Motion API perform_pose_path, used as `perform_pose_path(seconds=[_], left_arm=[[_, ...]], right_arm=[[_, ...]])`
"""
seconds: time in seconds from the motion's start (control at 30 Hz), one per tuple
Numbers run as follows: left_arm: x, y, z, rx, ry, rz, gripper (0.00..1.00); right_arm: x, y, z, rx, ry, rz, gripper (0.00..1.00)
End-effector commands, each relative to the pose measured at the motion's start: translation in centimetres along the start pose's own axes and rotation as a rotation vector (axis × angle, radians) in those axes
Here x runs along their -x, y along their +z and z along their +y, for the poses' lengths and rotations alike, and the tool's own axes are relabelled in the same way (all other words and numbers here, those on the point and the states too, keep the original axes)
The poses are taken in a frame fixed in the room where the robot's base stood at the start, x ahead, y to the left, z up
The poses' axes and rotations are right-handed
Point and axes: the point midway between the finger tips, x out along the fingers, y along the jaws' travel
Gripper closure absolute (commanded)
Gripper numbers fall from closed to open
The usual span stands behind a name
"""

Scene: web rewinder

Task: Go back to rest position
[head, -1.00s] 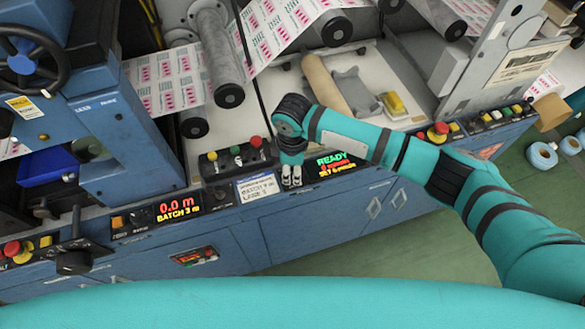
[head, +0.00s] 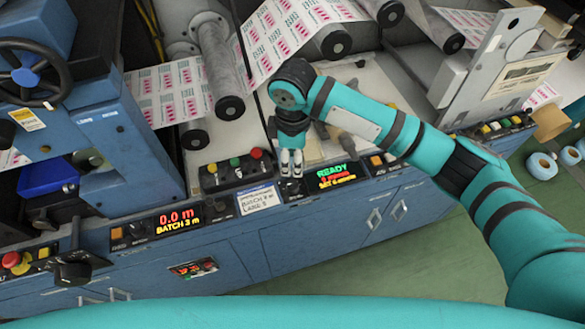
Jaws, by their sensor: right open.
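My right gripper (head: 291,164) hangs fingers-down at the front edge of the blue machine (head: 320,218). It is just right of the button box and left of the green READY display (head: 336,174). Its two pale fingers are a little apart, with nothing seen between them. My right arm (head: 400,130) comes in from the lower right and covers part of the white machine bed. My left gripper is not in view.
Printed web (head: 290,35) runs over rollers behind. A handwheel (head: 30,70) is at upper left. Green floor (head: 420,255) is clear in front; blue-white rolls (head: 541,165) lie at right.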

Motion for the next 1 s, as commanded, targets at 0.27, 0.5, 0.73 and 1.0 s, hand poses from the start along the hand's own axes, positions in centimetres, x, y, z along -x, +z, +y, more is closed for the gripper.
perform_pose_path(seconds=[0.27,0.5,0.73,1.0], left_arm=[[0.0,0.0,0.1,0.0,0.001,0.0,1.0],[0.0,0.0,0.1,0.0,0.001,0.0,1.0],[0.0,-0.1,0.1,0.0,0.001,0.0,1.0],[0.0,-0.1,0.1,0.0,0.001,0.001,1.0]], right_arm=[[1.5,0.0,0.0,0.0,0.001,0.0,0.59],[1.4,0.0,0.0,0.0,0.0,0.0,0.59],[1.3,-0.1,-0.1,0.0,-0.001,0.003,0.59],[-1.6,-2.6,-4.9,-0.091,-0.031,0.192,0.59]])
